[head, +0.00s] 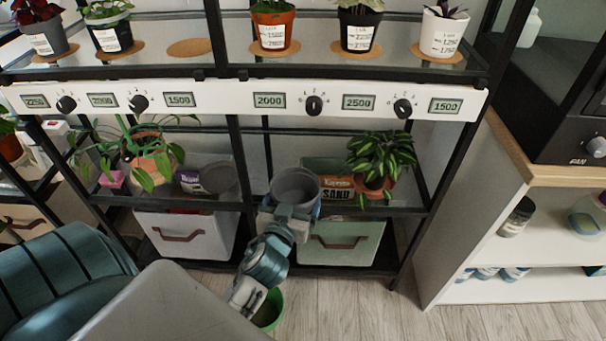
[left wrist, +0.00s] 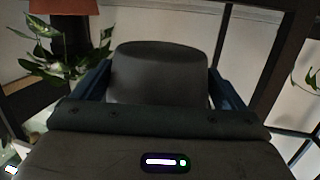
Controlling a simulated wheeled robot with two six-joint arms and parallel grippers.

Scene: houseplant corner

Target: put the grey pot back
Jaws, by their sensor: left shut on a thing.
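A grey pot (head: 296,184) is held in front of the shelf unit, around middle-shelf height. It looks empty, with its open top facing the head camera. My left gripper (head: 293,207) is shut on it, with the blue fingers on either side. In the left wrist view the grey pot (left wrist: 160,72) fills the space between the fingers. A bare cork mat (head: 190,47) lies on the top shelf, between a black pot (head: 113,38) and a terracotta pot (head: 273,32). My right gripper is not in view.
Other potted plants stand on cork mats along the top shelf, one in a grey pot (head: 42,38). A white panel (head: 215,99) with knobs and displays runs below it. The middle shelf holds plants and a sand bag (head: 338,187). A green pot (head: 268,310) stands on the floor.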

